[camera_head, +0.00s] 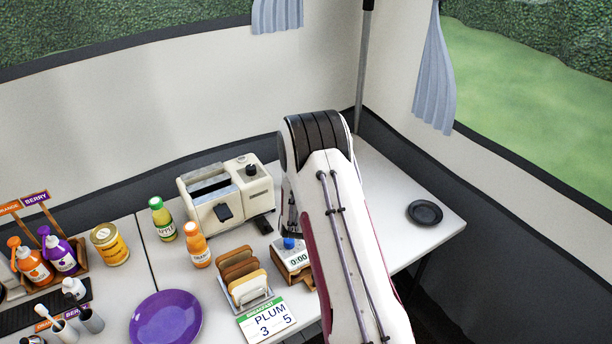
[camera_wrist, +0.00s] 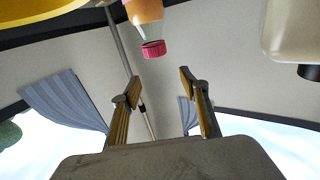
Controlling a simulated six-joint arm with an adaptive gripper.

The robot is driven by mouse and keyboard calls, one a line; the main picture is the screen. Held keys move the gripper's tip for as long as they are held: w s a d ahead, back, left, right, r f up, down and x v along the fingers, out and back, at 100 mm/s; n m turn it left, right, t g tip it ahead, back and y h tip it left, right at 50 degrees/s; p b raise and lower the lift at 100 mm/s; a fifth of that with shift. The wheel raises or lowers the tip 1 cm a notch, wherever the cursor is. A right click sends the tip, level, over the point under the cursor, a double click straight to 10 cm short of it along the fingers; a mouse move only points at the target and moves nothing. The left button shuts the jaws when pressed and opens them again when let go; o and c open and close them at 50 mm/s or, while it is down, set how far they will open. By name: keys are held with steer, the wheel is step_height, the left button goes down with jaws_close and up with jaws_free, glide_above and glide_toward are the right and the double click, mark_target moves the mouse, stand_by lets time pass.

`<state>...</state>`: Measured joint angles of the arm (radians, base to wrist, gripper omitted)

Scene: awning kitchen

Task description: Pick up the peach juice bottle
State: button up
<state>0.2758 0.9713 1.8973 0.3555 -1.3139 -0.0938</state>
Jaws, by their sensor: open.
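In the wrist view a bottle with a peach-orange body (camera_wrist: 146,12) and a pinkish-red cap (camera_wrist: 153,49) hangs upside down in the picture, beyond my gripper (camera_wrist: 158,88). Its label is not readable, and it is apart from the fingers. My gripper is open with nothing between its fingers. In the head view no pink-capped bottle shows; my arm covers part of the table. My gripper is mostly hidden behind my arm there.
The cream toaster (camera_head: 208,193) stands behind a toast rack (camera_head: 254,303). A box with a 0:00 display (camera_head: 297,259) is beside my arm. A black dish (camera_head: 425,213) is right, with clear table around.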

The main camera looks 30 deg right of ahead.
steer(key=shift+f, duration=0.15)
steer(key=shift+w+d+f, duration=0.3)
steer(key=shift+w+f, duration=0.1)
steer(key=shift+f, duration=0.3)
steer(key=shift+w+d+f, duration=0.3)
steer(key=shift+w+f, duration=0.1)
steer(key=shift+f, duration=0.35)
steer(key=shift+w+d+f, duration=0.3)
steer(key=shift+w+f, duration=0.1)
steer(key=shift+f, duration=0.3)
jaws_close()
